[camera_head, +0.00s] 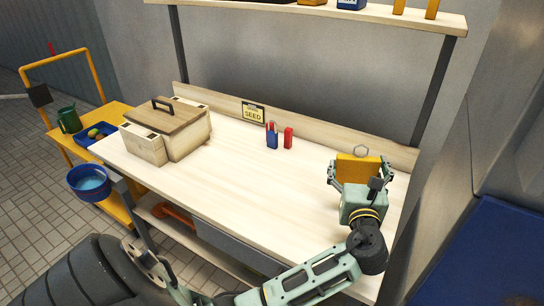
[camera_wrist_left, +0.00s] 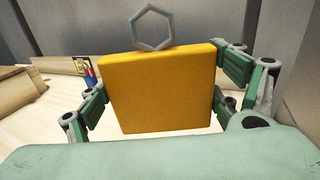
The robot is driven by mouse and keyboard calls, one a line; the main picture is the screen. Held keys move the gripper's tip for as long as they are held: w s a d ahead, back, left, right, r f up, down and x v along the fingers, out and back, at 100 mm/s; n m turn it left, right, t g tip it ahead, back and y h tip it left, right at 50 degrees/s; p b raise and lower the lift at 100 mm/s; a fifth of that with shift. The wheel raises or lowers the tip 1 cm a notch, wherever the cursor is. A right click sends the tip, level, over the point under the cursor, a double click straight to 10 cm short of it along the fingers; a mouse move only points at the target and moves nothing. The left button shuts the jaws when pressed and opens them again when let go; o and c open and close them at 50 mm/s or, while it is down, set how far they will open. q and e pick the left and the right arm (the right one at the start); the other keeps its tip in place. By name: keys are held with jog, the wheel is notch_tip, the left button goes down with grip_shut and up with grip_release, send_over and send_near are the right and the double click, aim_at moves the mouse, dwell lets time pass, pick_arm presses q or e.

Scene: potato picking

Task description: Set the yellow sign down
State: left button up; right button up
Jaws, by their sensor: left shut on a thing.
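The yellow sign (camera_head: 358,168) is a thick orange-yellow square slab with a grey hexagonal ring on its top edge. It is upright over the right end of the workbench (camera_head: 240,190), near the back board. My left gripper (camera_head: 356,178) is shut on it, with a green finger at each side. In the left wrist view the sign (camera_wrist_left: 158,90) fills the middle, between the fingers of the left gripper (camera_wrist_left: 160,98). My right gripper is not in view.
A wooden box with a handled lid (camera_head: 172,125) stands at the bench's left. A small SEED card (camera_head: 253,113), a blue-and-red item (camera_head: 271,135) and a red item (camera_head: 288,138) are at the back. A shelf (camera_head: 400,18) runs above. The middle of the bench is clear.

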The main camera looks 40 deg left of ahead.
aim_at(338, 178)
pick_arm(q)
jog(key=s+f, duration=0.1)
jog(key=s+a+f, duration=0.1)
jog(key=s+a, duration=0.1)
jog(key=s, duration=0.1)
jog(key=shift+a+f, duration=0.25)
jog(key=shift+f, duration=0.15)
jog(key=s+a+f, duration=0.1)
jog(key=s, duration=0.1)
jog(key=s+a+f, duration=0.1)
jog(key=s+f, duration=0.1)
jog(key=s+a+f, duration=0.1)
jog(key=s, duration=0.1)
jog(key=shift+a+f, duration=0.2)
jog(key=shift+f, duration=1.8)
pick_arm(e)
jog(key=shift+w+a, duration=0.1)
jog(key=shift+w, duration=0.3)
pick_arm(q)
jog(key=shift+f, duration=0.2)
jog(key=o, duration=1.1)
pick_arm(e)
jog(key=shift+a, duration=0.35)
